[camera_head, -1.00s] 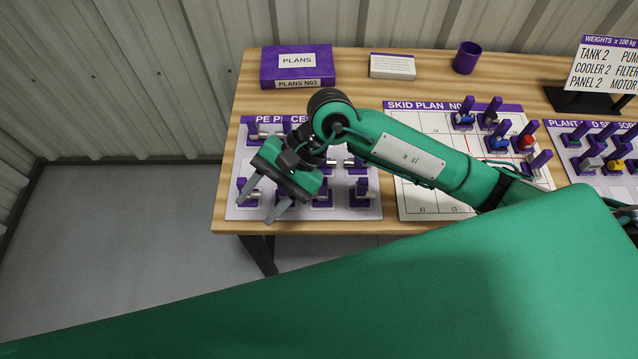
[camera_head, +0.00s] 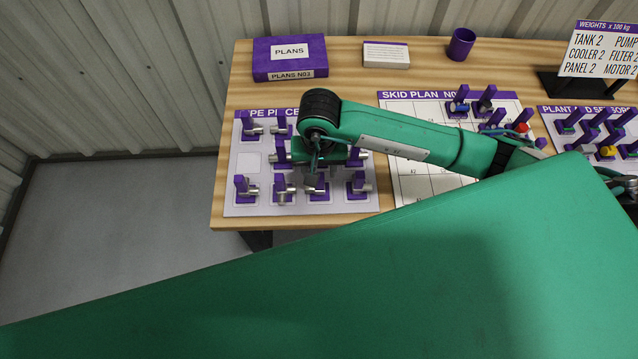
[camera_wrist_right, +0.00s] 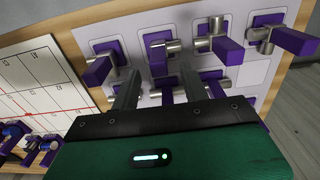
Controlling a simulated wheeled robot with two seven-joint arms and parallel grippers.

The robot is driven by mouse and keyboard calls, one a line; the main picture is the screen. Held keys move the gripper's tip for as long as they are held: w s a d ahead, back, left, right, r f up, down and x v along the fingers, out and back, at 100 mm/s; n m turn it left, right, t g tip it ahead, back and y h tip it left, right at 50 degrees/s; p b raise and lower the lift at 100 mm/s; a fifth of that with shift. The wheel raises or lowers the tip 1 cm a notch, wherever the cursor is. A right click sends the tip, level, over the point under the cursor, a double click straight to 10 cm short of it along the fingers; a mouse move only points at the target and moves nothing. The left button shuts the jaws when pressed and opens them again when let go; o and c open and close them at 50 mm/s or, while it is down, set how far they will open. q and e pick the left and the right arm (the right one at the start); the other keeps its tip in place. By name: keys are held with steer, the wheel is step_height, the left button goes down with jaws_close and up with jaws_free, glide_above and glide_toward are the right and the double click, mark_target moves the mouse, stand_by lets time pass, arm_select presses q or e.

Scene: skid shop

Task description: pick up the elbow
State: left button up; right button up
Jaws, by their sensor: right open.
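Silver pipe pieces with purple upright handles stand in rows on the white pipe pieces board (camera_head: 262,205). My right gripper (camera_head: 312,178) is above the board, pointing down, close to the front row. In the right wrist view its open fingers (camera_wrist_right: 157,88) are apart with nothing held. A bent silver piece that looks like the elbow (camera_wrist_right: 158,46) stands ahead of the gap between the fingers; it also shows in the head view (camera_head: 320,190), partly hidden by the gripper. I cannot be sure which other pieces are elbows.
Neighbouring pipe pieces stand close on both sides, such as one at the right (camera_head: 358,185) and one at the left (camera_head: 284,190). The skid plan board (camera_head: 415,185) lies to the right. A purple plans box (camera_head: 290,57) and a purple cup (camera_head: 461,44) stand at the back.

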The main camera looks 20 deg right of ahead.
mark_target(320, 181)
steer(key=shift+f, duration=0.3)
steer(key=shift+f+p, duration=0.4)
step_height(320, 181, down, 4)
steer(key=shift+r+p, duration=0.1)
steer(key=shift+p, duration=0.85)
steer(key=shift+f, duration=0.4)
steer(key=shift+c, duration=0.3)
jaws_close()
steer(key=shift+r, duration=0.1)
